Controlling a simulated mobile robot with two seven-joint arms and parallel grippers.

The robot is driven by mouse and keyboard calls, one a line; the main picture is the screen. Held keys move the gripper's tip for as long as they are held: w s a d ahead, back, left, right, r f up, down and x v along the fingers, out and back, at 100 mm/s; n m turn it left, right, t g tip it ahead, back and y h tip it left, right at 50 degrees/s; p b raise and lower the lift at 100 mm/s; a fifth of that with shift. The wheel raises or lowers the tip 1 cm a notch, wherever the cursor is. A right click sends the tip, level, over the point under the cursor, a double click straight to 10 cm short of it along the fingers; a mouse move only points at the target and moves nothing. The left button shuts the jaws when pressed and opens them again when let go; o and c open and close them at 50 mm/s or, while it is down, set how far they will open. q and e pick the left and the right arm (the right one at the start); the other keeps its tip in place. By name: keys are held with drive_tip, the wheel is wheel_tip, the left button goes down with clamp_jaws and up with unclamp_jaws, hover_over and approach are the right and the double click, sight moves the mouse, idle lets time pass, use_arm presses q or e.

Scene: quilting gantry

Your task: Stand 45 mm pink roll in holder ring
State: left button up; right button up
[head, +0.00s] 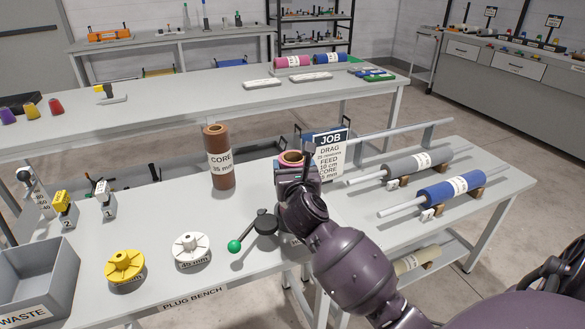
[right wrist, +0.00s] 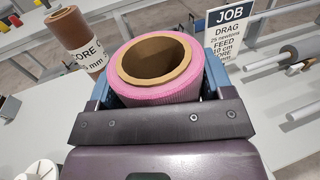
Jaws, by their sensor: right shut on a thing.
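The pink roll (head: 283,163) stands upright on the plug bench side in the head view, mostly hidden by my right gripper (head: 295,170). In the right wrist view the pink roll (right wrist: 165,93) shows its open tan core facing up, with a blue finger on each side. My right gripper is shut on it. A black lever with a green ball (head: 235,246) sits just left of my right wrist. The holder ring cannot be made out; my gripper and wrist cover that spot, so I cannot tell whether the roll is in it. My left gripper is out of view.
A brown roll marked CORE 35 mm (head: 219,172) stands left of the gripper. A JOB sign (head: 330,155) stands close behind. White (head: 192,250) and yellow (head: 124,266) plugs lie in front left. Grey and blue (head: 450,190) rolls lie on bars at right.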

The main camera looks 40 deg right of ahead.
drive_tip(key=shift+f, duration=0.1)
drive_tip(key=o, duration=1.3)
